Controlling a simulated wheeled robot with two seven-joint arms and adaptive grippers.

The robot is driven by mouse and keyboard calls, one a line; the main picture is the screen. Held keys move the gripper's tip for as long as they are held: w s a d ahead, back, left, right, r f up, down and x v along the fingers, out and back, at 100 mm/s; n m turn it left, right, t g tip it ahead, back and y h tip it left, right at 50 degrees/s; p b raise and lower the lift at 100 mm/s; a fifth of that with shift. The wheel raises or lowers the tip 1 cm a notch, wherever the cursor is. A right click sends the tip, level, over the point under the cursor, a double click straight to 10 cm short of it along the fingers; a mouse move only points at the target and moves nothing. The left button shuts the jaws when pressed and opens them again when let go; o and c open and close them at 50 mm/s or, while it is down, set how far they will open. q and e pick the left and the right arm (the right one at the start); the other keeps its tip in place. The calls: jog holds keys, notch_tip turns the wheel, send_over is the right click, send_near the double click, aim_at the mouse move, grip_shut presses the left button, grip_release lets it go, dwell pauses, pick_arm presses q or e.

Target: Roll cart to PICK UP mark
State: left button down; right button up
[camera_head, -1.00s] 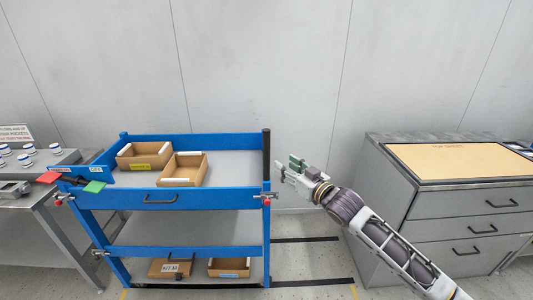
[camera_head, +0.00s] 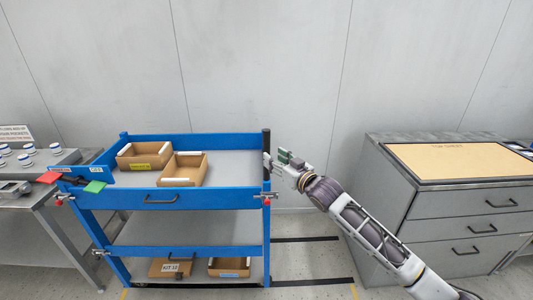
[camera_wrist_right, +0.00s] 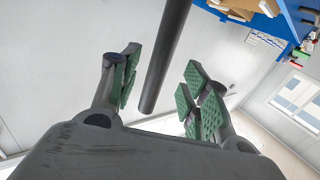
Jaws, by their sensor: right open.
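The blue cart (camera_head: 215,195) stands in the middle-left of the head view, with a top tray and lower shelves. A dark upright handle post (camera_head: 266,150) is at its right end. My right gripper (camera_head: 277,158) is beside this post, at its right. In the right wrist view the dark post (camera_wrist_right: 165,60) runs down between the open green-padded fingers of my right gripper (camera_wrist_right: 155,85), and no finger appears closed on it. The PICK UP mark cannot be made out. My left gripper is not in view.
Open cardboard boxes (camera_head: 184,170) sit on the cart's top, and others (camera_head: 229,267) on its bottom shelf. A grey drawer cabinet (camera_head: 455,215) stands at right. A grey bench (camera_head: 35,195) stands close to the cart's left. Dark floor stripes (camera_head: 305,240) lie between cart and cabinet.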

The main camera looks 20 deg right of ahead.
jog(key=shift+x, duration=2.85)
grip_shut()
